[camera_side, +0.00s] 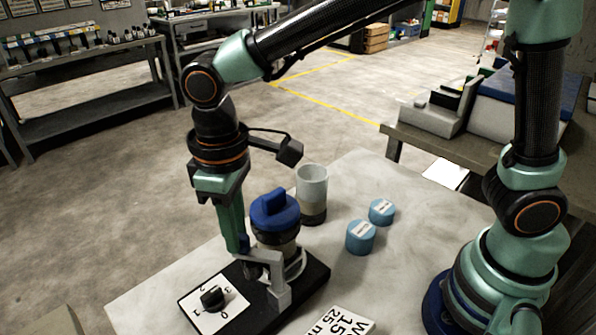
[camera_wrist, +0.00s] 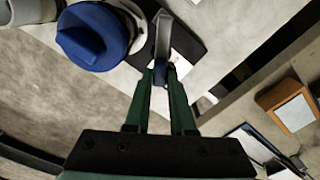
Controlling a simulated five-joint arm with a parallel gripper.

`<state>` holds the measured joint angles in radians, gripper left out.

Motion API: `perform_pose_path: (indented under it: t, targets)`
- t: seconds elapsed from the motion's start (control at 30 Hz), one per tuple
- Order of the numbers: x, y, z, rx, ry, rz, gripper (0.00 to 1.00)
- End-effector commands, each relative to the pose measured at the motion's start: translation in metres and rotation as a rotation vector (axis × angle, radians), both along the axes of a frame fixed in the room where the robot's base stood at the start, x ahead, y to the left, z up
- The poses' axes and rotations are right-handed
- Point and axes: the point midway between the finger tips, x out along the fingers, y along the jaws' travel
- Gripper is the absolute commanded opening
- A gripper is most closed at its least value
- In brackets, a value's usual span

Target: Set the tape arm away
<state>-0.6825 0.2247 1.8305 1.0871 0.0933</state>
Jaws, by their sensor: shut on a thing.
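A black base (camera_side: 317,275) on the pale table carries a pot with a blue knobbed cap (camera_side: 275,212). The blue cap also shows in the wrist view (camera_wrist: 95,38). A grey tape arm (camera_side: 277,278) stands at the front of the pot, in the wrist view a grey bar (camera_wrist: 163,35) beside the cap. My gripper (camera_side: 240,247) points down just left of the pot. Its green fingers (camera_wrist: 160,80) are shut on the dark blue end of the tape arm (camera_wrist: 159,70). The fingers hide part of that end.
A white dial plate with a black knob (camera_side: 212,298) lies at the base's left end. A clear-topped cup (camera_side: 312,190) stands behind the pot. Two blue labelled tubs (camera_side: 361,237) (camera_side: 381,211) stand to the right. A printed card (camera_side: 340,322) lies in front.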

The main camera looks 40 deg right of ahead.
Motion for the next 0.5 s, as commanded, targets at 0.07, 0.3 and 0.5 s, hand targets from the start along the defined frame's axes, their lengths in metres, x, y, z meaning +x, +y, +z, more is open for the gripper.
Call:
perform_pose_path:
  t: [0.07, 0.3, 0.5]
  targets:
    - [-0.002, 0.005, 0.002, 0.002, -0.003, 0.074, 0.0]
    - [-0.01, 0.013, 0.002, 0.003, -0.004, 0.266, 0.0]
    - [-0.015, 0.017, 0.002, 0.003, -0.004, 0.382, 0.0]
